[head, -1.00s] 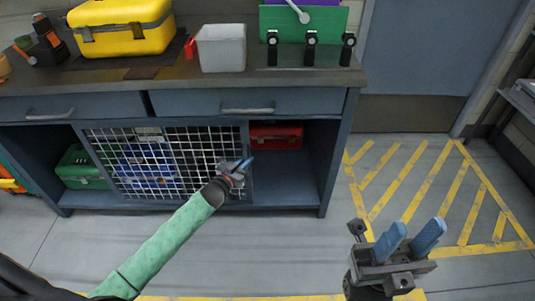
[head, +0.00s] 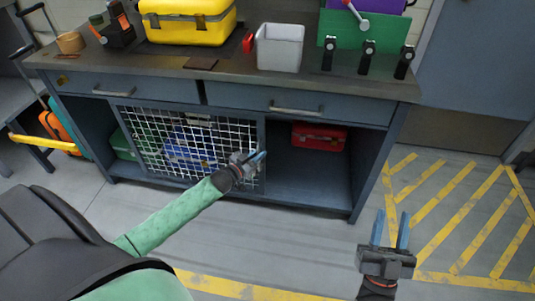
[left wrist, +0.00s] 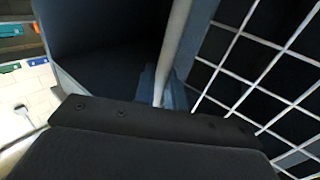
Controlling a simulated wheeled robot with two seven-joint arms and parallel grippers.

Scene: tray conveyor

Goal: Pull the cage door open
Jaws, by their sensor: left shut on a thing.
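The cage door (head: 185,143) is a white wire mesh panel in the lower left part of the blue workbench. It stands about in line with the bench front; I cannot tell if it is slightly ajar. My left gripper (head: 256,160) is at the door's right edge. In the left wrist view, its blue fingers (left wrist: 150,88) are shut on a pale upright bar, the door handle (left wrist: 178,40), with the mesh to the right. The wrist body hides the lower part. My right gripper (head: 390,232) is open and empty, above the floor at the right.
A green case (head: 122,143) and a blue case (head: 188,150) are behind the mesh. A red toolbox (head: 318,136) sits in the open bay beside it. A yellow case (head: 188,25) and grey bin (head: 279,48) stand on the bench top. The floor in front is clear.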

